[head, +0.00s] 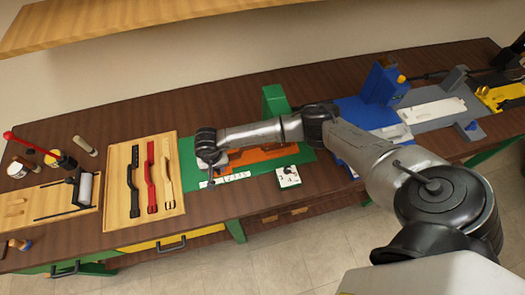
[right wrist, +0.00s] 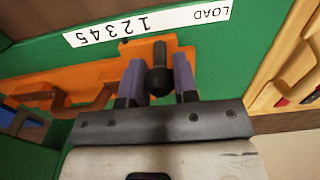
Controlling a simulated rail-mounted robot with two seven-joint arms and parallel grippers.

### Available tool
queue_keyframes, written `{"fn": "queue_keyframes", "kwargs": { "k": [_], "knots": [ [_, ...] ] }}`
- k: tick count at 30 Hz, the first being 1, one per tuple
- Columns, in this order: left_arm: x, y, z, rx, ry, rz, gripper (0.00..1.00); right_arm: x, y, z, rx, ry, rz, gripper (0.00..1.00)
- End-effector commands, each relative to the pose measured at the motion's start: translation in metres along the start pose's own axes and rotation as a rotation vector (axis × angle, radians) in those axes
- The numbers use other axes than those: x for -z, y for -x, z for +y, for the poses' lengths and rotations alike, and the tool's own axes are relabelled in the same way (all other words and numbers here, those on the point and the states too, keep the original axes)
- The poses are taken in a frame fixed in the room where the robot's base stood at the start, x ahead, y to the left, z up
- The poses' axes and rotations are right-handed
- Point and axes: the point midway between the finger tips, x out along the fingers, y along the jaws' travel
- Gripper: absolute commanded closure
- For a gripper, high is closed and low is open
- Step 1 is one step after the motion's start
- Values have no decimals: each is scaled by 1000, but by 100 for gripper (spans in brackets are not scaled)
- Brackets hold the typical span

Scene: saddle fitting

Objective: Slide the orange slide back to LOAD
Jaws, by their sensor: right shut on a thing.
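The orange slide (head: 262,153) lies along the green fixture board on the bench. In the right wrist view the orange slide (right wrist: 95,85) carries an upright dark knob (right wrist: 158,72). My right gripper (right wrist: 158,82) is shut on this knob, with one purple finger on each side. A white label strip (right wrist: 148,24) runs beside the slide, with numbers and the word LOAD at its right end. The knob stands across from the stretch between the numbers and LOAD. In the head view my right gripper (head: 209,172) is at the left end of the board, partly hiding the slide. My left gripper is not in view.
A wooden tray (head: 137,222) with several straps lies left of the green board (head: 190,172); its edge is close to my right gripper. A small white card (head: 288,176) stands at the board's front. Blue and grey fixtures (head: 430,118) stand to the right, beyond my arm.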

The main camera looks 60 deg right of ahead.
Motion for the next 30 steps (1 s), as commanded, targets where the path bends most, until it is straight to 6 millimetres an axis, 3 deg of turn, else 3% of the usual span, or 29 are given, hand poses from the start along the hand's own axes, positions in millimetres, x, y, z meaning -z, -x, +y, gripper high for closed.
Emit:
{"fn": "queue_keyframes", "kwargs": {
  "k": [30],
  "knots": [
    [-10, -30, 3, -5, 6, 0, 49, -1, 0, -42, 5, 3, 0, 86]
  ]
}}
